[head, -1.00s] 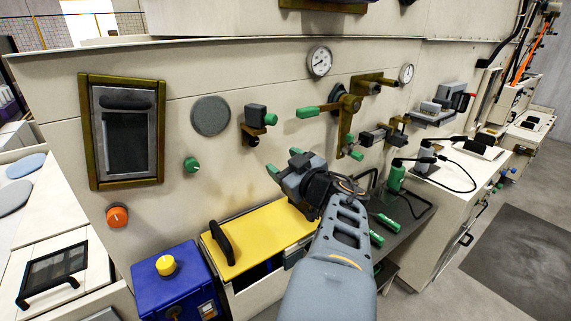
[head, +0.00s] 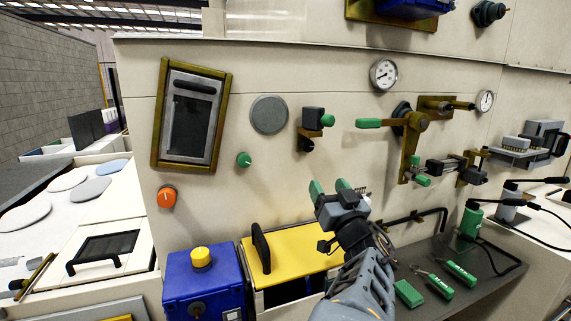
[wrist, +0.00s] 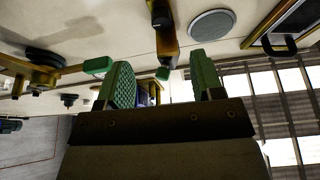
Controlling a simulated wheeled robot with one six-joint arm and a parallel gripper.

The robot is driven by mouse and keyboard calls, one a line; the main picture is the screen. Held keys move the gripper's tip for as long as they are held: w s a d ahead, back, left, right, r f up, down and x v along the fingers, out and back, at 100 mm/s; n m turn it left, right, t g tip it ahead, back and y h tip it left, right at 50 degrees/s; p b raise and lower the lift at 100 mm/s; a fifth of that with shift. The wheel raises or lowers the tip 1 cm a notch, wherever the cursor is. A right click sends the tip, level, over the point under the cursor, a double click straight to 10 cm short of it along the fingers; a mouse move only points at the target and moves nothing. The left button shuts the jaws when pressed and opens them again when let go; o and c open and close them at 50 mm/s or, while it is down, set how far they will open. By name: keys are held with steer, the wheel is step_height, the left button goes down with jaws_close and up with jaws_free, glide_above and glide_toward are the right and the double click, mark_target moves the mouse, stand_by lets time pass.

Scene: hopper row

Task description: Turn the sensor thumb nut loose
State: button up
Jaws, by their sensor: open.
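The sensor is a dark grey block (head: 313,116) on a small brown bracket on the cream panel. A green round knob (head: 327,120) at its right side looks like the thumb nut. A black knob (head: 305,145) sits under the bracket. My gripper (head: 329,187) is open and empty, its green fingertips pointing up, below the nut in the head view. In the wrist view, which looks upside down, the green nut (wrist: 163,73) shows between my two fingers, beyond them and apart from them. The distance to it is hard to tell.
A lever with a green handle (head: 370,123) is mounted right of the sensor, and a grey disc (head: 269,115) left of it. A yellow-lidded box (head: 295,250) and a blue box (head: 203,284) stand below. A dark shelf (head: 455,260) at right holds green tools.

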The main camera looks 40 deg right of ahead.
mark_target(309, 149)
steer(key=shift+m, duration=0.3)
steer(key=p+x, duration=0.1)
steer(key=x, duration=0.3)
steer(key=r+p+x, duration=0.1)
steer(key=x, duration=0.8)
steer(key=shift+d+r+p, duration=0.2)
steer(key=shift+r+p, duration=0.15)
steer(key=shift+p, duration=0.05)
steer(key=shift+c, duration=0.2)
